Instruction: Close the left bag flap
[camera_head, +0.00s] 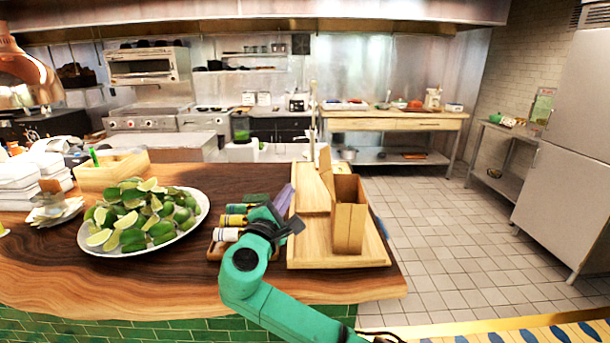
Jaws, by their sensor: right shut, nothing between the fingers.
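A brown paper bag (350,220) stands upright on a wooden tray (300,255) on the right part of the counter. Its left flap (325,165) sticks up above the bag's left side. My right gripper (295,224), on a green arm from the bottom, is shut and empty. It is left of the bag in the picture, over the tray's left edge, lower than the flap and apart from it. My left gripper is not in view.
Small bottles (228,235) and a purple item (283,200) lie close beside my right gripper. A plate (170,243) heaped with limes is farther left. The counter (110,285) ends just right of the tray. Its front strip is clear.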

